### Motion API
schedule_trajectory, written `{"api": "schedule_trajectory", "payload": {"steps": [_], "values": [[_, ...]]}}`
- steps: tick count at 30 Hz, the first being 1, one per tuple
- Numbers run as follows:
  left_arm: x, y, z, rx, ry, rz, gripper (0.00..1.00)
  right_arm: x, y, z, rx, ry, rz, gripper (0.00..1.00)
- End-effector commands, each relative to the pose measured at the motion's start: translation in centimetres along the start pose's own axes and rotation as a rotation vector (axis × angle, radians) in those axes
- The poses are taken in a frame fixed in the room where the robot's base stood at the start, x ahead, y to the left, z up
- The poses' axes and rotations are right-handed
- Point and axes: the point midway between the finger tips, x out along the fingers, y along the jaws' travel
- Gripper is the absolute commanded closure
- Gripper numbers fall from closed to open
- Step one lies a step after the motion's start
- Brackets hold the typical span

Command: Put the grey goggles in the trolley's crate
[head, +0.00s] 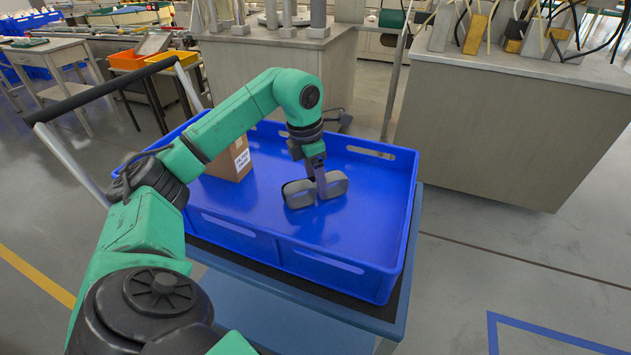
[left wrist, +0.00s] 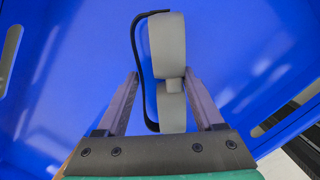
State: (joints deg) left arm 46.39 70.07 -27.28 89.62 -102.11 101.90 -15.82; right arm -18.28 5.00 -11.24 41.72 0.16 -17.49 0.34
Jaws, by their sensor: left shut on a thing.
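The grey goggles (head: 299,195) are inside the blue crate (head: 340,262) on the trolley, over the right part of its floor. My left gripper (head: 320,188) points down into the crate and is shut on the goggles near their middle. In the left wrist view the goggles (left wrist: 168,50) sit between the two fingers of my left gripper (left wrist: 160,80), with their dark strap curving on the left. I cannot tell whether the goggles touch the crate floor. My right gripper is not in view.
A cardboard box (head: 230,160) with a white label stands in the crate, left of the goggles. The crate sits on a blue trolley (head: 300,315) with a black handle (head: 90,100). Grey cabinets (head: 510,125) stand behind. Crate floor right of the goggles is clear.

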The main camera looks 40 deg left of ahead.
Motion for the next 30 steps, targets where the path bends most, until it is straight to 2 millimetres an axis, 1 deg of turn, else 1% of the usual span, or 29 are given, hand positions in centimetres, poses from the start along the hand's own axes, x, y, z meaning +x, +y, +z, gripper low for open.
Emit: {"api": "schedule_trajectory", "payload": {"steps": [4, 7, 8, 9, 10, 17, 20, 22, 23, 25, 28, 30], "values": [[-0.1, 0.0, 0.0, 0.000, -0.001, 0.000, 0.87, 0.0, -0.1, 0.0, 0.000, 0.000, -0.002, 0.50], [0.2, 0.0, 0.0, 0.000, 0.000, 0.000, 0.87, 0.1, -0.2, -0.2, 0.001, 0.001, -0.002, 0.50], [0.2, 0.0, 0.0, 0.000, 0.000, 0.000, 0.23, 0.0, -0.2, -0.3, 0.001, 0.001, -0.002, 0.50], [0.1, 0.0, 0.0, 0.000, 0.000, 0.000, 0.08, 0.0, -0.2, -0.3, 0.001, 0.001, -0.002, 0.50], [0.1, 0.0, 0.0, 0.000, 0.000, 0.000, 0.01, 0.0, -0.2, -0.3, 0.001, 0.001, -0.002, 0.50], [0.1, 0.0, 0.0, 0.000, 0.000, 0.000, 0.01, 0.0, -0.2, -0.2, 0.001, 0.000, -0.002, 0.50], [-0.3, 0.0, 0.1, 0.001, -0.002, 0.000, 0.01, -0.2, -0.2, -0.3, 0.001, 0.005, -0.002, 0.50], [-1.3, 0.0, 0.2, 0.000, -0.004, 0.001, 0.01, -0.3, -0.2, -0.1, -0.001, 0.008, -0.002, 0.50], [-1.9, 0.0, 0.2, 0.000, -0.004, 0.001, 0.01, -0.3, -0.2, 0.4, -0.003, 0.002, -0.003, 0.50], [-3.7, 0.0, 0.2, 0.000, -0.005, 0.002, 0.01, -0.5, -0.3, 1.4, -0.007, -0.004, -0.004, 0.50], [-6.7, 0.0, 0.2, 0.000, -0.006, 0.001, 0.01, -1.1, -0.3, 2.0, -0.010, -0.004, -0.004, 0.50], [-8.7, 0.0, 0.3, 0.001, -0.007, 0.001, 0.01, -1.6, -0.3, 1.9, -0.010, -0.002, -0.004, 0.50]]}}
